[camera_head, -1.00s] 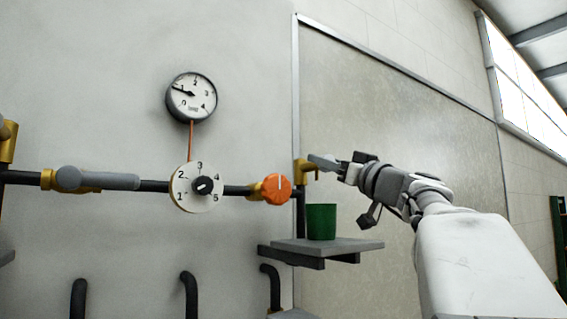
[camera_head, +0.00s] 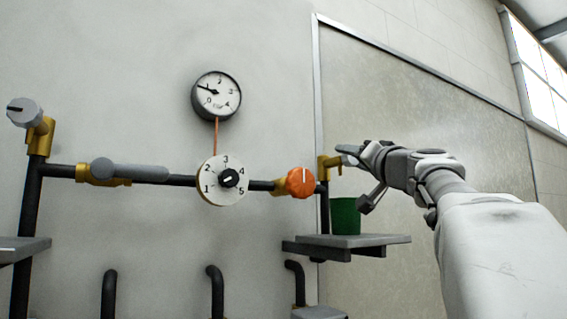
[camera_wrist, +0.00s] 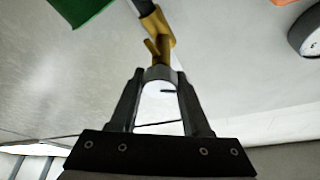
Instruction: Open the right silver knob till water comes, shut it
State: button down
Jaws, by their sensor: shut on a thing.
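The right silver knob (camera_wrist: 160,74) shows between my fingers in the wrist view, on top of a brass tap (camera_wrist: 161,47). In the head view the brass tap (camera_head: 328,167) stands at the right end of the pipe, its knob (camera_head: 348,149) partly hidden by my gripper. My gripper (camera_wrist: 160,92) is shut on the right silver knob, one finger on each side. A green cup (camera_head: 345,216) stands below the tap, partly covered by my wrist parts. It also shows at the top edge of the wrist view (camera_wrist: 80,8). I see no water stream.
The cup stands on a grey shelf (camera_head: 350,240). Left of the tap are an orange knob (camera_head: 300,182), a numbered dial (camera_head: 222,181), a grey lever (camera_head: 135,172) and another silver knob (camera_head: 25,112). A pressure gauge (camera_head: 216,96) hangs above.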

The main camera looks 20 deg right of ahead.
jog(key=m+h+p, duration=0.1)
jog(key=m, duration=0.1)
jog(key=m+g+h+p, duration=0.1)
jog(key=m+p, duration=0.1)
jog(key=m, duration=0.1)
jog(key=shift+r+g, duration=0.2)
jog(key=shift+g, duration=0.1)
jog(key=shift+d+f+m+g+h+p, duration=0.15)
jog(key=shift+m+g+p, duration=0.1)
jog(key=shift+m+p, duration=0.5)
jog(key=shift+a+f+m+g+h+p, duration=0.15)
jog(key=shift+m+g+p, duration=0.1)
jog(key=shift+m+p, duration=0.45)
jog(key=shift+d+m, duration=0.1)
jog(key=shift+m, duration=0.15)
jog(key=shift+c, duration=2)
grip_release()
